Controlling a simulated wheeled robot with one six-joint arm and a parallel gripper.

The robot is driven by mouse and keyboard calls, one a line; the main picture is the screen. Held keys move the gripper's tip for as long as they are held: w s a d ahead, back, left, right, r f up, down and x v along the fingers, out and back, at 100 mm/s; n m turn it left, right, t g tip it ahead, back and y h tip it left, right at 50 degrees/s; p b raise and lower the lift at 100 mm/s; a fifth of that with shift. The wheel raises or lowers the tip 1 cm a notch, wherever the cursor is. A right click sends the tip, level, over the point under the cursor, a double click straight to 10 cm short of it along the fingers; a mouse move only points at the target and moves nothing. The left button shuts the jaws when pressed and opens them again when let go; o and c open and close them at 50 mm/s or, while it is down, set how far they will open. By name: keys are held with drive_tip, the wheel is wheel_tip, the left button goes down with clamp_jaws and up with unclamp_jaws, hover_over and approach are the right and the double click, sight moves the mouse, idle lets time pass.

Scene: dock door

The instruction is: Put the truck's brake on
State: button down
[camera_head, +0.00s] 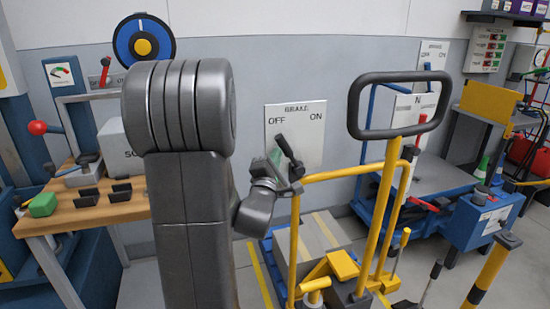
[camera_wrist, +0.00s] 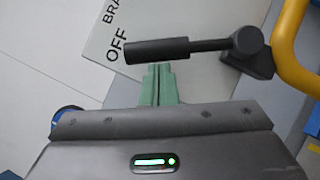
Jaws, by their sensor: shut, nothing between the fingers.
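The brake panel (camera_head: 311,140) is a pale plate marked BRAKE, with OFF at left and ON at right. Its dark lever (camera_head: 287,149) leans up and left, on the OFF side. In the wrist view the lever (camera_wrist: 160,50) lies across the picture with its pivot at the right, beside the OFF lettering. My gripper (camera_head: 275,157) has green fingers and is at the lever's left side. In the wrist view the shut, empty fingertips (camera_wrist: 158,67) are just below the lever's grip. I cannot tell whether they touch it. The truck (camera_head: 391,170) has a yellow frame and black loop handle.
A yellow rail (camera_head: 345,172) curves close to the right of the lever and is a near obstacle. A wooden bench (camera_head: 75,219) with a red-knobbed lever and green block stands at left. A blue cart (camera_head: 485,220) stands at right. My arm hides part of the wall.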

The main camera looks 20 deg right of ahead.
drive_tip(key=shift+d+r+m+g+p, duration=0.3)
drive_tip(key=shift+d+r+m+p, duration=0.1)
drive_tip(key=shift+r+m+p, duration=0.3)
drive_tip(key=shift+d+r+m+g+p, duration=0.35)
drive_tip(key=shift+r+m+p, duration=0.15)
drive_tip(key=shift+p, duration=0.25)
drive_tip(key=shift+s+d+r+m+g+y+p, duration=0.1)
drive_tip(key=shift+d+r+m+g+y+p, duration=0.1)
drive_tip(key=shift+d+m+g+y+p, duration=0.85)
drive_tip(key=shift+s+d+r+m+g+y+p, duration=0.1)
drive_tip(key=shift+d+r+m+p, duration=0.15)
drive_tip(key=shift+d+m+p, duration=0.85)
drive_tip(key=shift+s+d+r+m+g+y+p, duration=0.15)
drive_tip(key=shift+d+m+g+y+p, duration=0.35)
drive_tip(key=shift+d+m, duration=1.25)
drive_tip(key=shift+d+r+n, duration=0.1)
drive_tip(key=shift+d+n, duration=0.3)
drive_tip(key=shift+r, duration=0.1)
